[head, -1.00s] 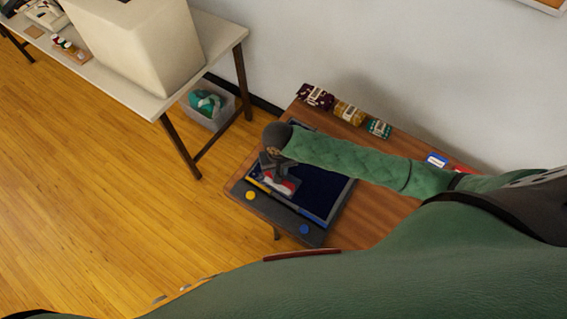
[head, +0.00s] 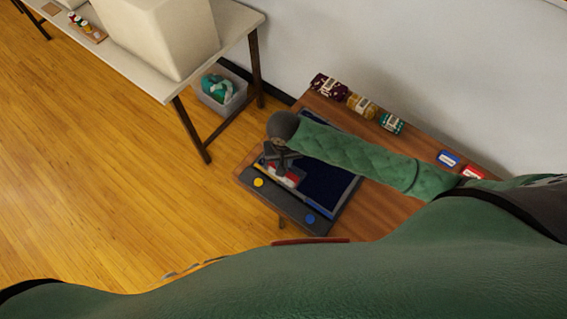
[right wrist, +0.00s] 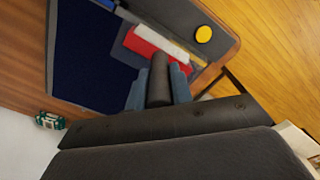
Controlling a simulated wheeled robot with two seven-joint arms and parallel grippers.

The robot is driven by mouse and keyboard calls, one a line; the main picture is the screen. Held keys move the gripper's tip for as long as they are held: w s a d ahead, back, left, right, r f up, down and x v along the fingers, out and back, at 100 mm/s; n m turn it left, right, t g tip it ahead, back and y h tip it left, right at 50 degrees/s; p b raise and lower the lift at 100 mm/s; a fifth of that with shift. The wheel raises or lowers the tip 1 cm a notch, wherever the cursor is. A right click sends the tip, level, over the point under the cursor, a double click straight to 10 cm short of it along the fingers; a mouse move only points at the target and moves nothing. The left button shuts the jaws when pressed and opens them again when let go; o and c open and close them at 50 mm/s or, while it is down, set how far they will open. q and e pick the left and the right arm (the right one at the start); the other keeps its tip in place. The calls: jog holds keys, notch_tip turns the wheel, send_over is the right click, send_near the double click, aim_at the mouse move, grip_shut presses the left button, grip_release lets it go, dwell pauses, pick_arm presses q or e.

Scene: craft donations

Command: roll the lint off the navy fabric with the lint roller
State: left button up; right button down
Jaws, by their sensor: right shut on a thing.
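The navy fabric (head: 330,185) lies flat on a dark board on the small wooden table; it also shows in the right wrist view (right wrist: 80,55). My right gripper (head: 281,160) is over the fabric's left end. In the right wrist view its blue-grey fingers (right wrist: 158,88) are shut on the dark handle of the lint roller (right wrist: 150,42). The roller's red and white head also shows below the gripper in the head view (head: 290,177). It is at the fabric's edge; I cannot tell whether it touches. No lint can be made out. My left gripper is not in view.
The dark board's front strip (head: 285,204) carries a yellow disc (head: 258,182) and a blue disc (head: 310,218). Yarn bundles (head: 360,105) line the table's back edge, with blue (head: 448,158) and red (head: 473,172) boxes to their right. A white table (head: 140,75) stands left.

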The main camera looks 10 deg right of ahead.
jog(key=shift+r, duration=1.25)
